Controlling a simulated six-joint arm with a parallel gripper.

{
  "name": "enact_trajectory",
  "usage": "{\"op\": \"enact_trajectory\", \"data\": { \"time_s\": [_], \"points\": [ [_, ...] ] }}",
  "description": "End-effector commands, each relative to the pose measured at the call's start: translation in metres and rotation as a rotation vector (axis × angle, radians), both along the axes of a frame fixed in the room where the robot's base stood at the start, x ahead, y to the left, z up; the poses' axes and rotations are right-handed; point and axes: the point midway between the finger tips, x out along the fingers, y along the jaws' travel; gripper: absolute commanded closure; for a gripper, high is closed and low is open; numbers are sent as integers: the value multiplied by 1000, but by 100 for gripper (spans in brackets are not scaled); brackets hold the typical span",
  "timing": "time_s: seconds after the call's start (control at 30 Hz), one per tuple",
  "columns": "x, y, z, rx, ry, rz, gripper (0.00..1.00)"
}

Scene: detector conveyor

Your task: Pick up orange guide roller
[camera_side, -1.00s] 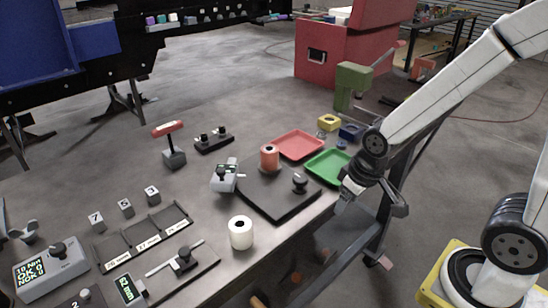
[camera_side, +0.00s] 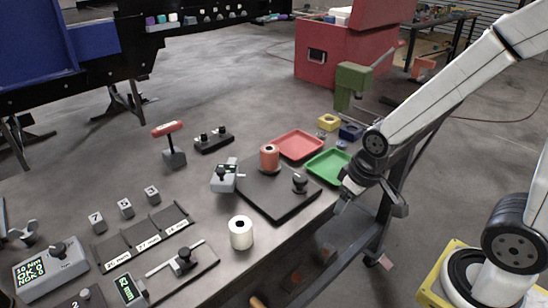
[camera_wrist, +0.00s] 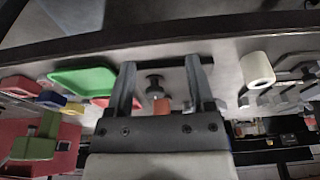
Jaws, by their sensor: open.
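The orange guide roller (camera_side: 269,157) stands upright on a black plate (camera_side: 270,207) on the table in the side view. In the wrist view the orange roller (camera_wrist: 161,106) shows between my fingers, farther off and partly hidden by the gripper body. My gripper (camera_side: 341,207) is at the table's right edge, to the right of the plate and apart from the roller. In the wrist view my gripper (camera_wrist: 164,68) has its two fingers spread, with nothing held between them.
A black knob (camera_side: 300,182) stands on the plate. A green tray (camera_side: 328,165) and a red tray (camera_side: 298,145) lie behind it. A white roller (camera_side: 241,232) stands at the front edge. A grey device (camera_side: 224,178) sits left of the plate.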

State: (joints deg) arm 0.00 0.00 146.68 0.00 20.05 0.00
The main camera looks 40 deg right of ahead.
Motion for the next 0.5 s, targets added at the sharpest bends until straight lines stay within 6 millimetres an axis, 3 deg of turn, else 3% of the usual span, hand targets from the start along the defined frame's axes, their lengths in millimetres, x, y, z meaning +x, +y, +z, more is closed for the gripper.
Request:
{"op": "enact_trajectory", "data": {
  "time_s": [0.03,0.1,0.13,0.5],
  "points": [
    [0,0,0,0,0,0,25],
    [0,0,0,0,0,0,3],
    [0,0,0,0,0,0,0],
    [0,1,-1,17,8,-29,0]
  ]
}}
